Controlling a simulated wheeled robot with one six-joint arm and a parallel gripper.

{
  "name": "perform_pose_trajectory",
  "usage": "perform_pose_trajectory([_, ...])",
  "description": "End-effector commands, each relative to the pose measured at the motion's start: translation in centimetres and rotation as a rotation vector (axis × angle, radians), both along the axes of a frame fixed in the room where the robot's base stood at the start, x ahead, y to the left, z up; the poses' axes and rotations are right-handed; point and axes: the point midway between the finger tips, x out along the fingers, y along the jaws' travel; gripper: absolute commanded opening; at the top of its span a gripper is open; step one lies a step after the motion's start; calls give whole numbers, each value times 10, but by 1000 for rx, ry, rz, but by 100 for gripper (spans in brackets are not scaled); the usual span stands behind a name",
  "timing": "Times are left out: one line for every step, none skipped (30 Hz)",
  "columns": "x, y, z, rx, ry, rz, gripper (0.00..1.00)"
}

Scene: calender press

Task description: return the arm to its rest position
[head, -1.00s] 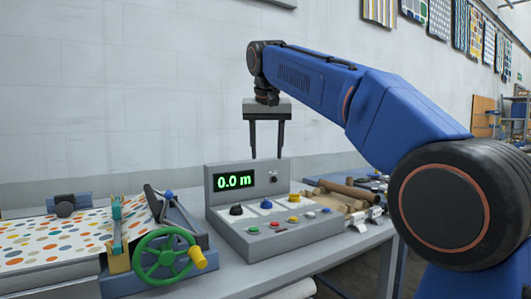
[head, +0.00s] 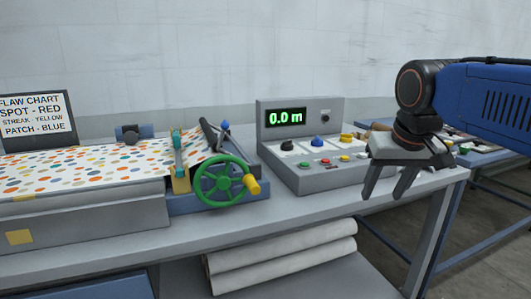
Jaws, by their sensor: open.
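My gripper (head: 385,193) hangs from my blue arm at the right of the head view. Its two dark fingers point down and stand apart, with nothing between them. It appears in front of the right end of the grey control box (head: 300,180), hiding part of it. I cannot tell its exact height above the bench edge. The box display (head: 286,117) reads 0.0 m in green.
The grey bench (head: 330,210) carries a spotted sheet (head: 80,162), a green handwheel (head: 222,184) with a yellow knob, and a flaw chart sign (head: 36,118) at the left. White rolls (head: 280,262) lie below. Floor shows at the lower right.

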Motion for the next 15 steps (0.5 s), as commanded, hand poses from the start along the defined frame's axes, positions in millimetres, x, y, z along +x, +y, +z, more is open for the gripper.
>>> perform_pose_trajectory([-18, -5, -18, 0, 0, 3, 49])
perform_pose_trajectory([-27, -7, -29, 0, -1, 7, 49])
perform_pose_trajectory([-38, -10, -44, 1, -3, 9, 49])
perform_pose_trajectory([-47, -11, -55, 2, -3, 14, 49])
perform_pose_trajectory([-56, -13, -66, 2, -5, 17, 49])
perform_pose_trajectory([-69, -15, -82, 2, -5, 20, 49])
perform_pose_trajectory([-77, -17, -94, 2, -7, 23, 49])
perform_pose_trajectory([-86, -18, -106, 2, -7, 25, 49])
perform_pose_trajectory([-96, -20, -120, 2, -9, 28, 49])
perform_pose_trajectory([-104, -21, -132, 3, -9, 32, 49])
perform_pose_trajectory([-111, -21, -142, 3, -11, 33, 49])
perform_pose_trajectory([-120, -22, -154, 4, -11, 34, 49])
perform_pose_trajectory([-125, -23, -162, 3, -12, 36, 49])
perform_pose_trajectory([-130, -23, -170, 3, -14, 38, 49])
perform_pose_trajectory([-136, -24, -179, 2, -15, 40, 49])
